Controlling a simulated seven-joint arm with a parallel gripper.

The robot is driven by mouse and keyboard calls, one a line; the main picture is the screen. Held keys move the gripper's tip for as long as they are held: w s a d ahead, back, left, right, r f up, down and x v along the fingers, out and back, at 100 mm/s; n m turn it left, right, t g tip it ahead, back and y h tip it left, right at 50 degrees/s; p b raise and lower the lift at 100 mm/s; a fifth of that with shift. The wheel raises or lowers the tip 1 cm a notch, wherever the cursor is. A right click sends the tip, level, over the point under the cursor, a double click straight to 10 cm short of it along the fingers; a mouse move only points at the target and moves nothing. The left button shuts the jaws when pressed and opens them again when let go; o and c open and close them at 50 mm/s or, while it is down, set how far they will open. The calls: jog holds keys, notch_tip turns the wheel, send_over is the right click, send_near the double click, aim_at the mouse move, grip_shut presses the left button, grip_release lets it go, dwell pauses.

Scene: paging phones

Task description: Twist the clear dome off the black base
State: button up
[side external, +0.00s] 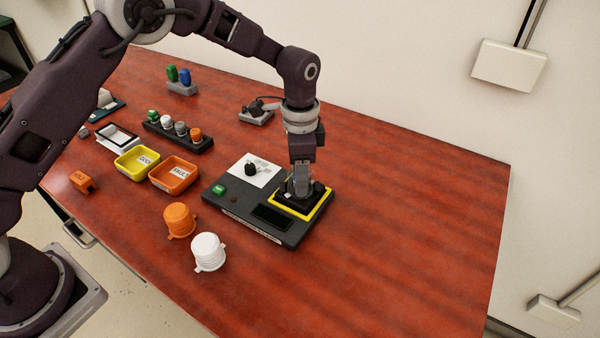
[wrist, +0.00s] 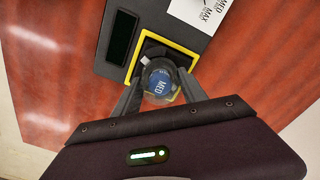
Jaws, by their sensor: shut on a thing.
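The clear dome (wrist: 163,88) shows in the wrist view between my fingers, with a blue piece marked MED seen through it. The black base (wrist: 152,50) is beneath it, inside a yellow square border (wrist: 195,62) on a dark console (side external: 245,222). My gripper (side external: 300,190) points straight down over the base in the side view and is shut on the dome, one finger on each side. The dome looks seated on the base; the fingers hide much of the joint. In the side view the dome is mostly hidden by the fingers.
The console also carries a white dial card (side external: 243,172), a green button (side external: 218,190) and a dark display (side external: 271,216). An orange cap (side external: 179,220) and a white cap (side external: 208,252) stand in front. Yellow (side external: 137,163) and orange trays (side external: 173,175) lie left. The table's right side is clear.

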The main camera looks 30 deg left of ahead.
jog(key=shift+n, duration=1.1)
jog(key=shift+r, duration=3.1)
